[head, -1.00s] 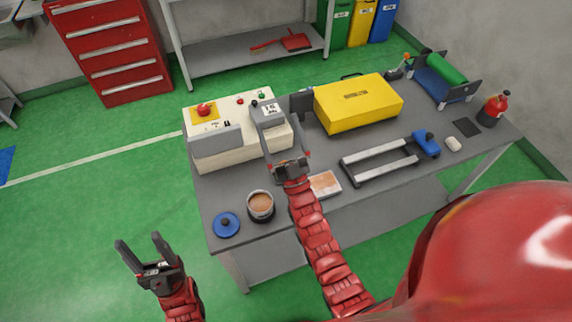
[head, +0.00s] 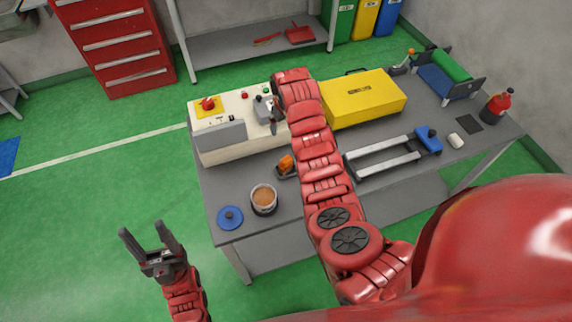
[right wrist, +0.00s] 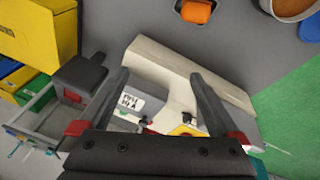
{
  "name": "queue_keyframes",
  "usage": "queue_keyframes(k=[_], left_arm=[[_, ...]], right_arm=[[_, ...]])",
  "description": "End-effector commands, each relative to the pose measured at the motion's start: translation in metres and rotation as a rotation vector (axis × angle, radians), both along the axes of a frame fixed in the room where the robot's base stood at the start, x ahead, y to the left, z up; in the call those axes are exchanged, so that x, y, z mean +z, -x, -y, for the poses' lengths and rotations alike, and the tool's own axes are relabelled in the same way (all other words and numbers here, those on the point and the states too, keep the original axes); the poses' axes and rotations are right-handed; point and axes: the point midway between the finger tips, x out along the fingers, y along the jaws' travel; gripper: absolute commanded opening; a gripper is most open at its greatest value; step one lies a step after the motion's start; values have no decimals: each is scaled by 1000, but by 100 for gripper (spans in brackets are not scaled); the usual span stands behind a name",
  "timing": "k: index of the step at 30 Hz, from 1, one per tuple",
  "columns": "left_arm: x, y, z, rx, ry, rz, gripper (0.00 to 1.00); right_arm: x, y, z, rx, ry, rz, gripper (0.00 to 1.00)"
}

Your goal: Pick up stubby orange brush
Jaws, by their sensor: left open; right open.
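The stubby orange brush (head: 286,164) appears to be the small orange piece with a dark part around it on the grey table, left of my right arm in the head view. In the right wrist view its orange top (right wrist: 196,11) shows at the upper edge. My right gripper (head: 273,117) is open and apart from it, over the cream machine (head: 225,145), partly hidden by my own arm. In the right wrist view its fingers (right wrist: 165,95) are spread with nothing between them. My left gripper (head: 148,240) is open and empty, left of the table over the floor.
A pot of brown paste (head: 264,198) and a blue lid (head: 230,217) stand near the brush. A yellow case (head: 365,97), a metal frame with a blue end (head: 385,156) and a red bottle (head: 496,106) are to the right. Table between machine and pot is partly clear.

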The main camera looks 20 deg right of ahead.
Motion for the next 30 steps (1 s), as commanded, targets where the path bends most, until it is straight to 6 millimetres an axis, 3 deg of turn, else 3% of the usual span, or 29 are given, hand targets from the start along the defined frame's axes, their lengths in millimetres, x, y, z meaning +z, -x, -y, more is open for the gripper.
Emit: queue_keyframes(k=[3, 9, 14, 21, 25, 27, 30], left_arm=[[0, 0, 0, 0, 0, 0, 60], [-3, 0, 0, 0, 0, 0, 60], [-18, 0, 0, 0, 0, 0, 60], [-66, 0, 0, 0, 0, 0, 60], [-85, 0, 0, 0, 0, 0, 60], [-71, 0, 0, 0, 0, 0, 60], [-69, 0, 0, 0, 0, 0, 60]], right_arm=[[19, 29, -6, 11, -29, -161, 99], [26, 54, -10, 22, -52, -280, 99], [2, 55, -9, 20, -54, -282, 99], [-56, 54, -10, 19, -54, -280, 99], [-77, 54, -10, 20, -53, -279, 99], [-77, 55, -11, 22, -52, -282, 99], [-87, 54, -11, 22, -52, -280, 99]])
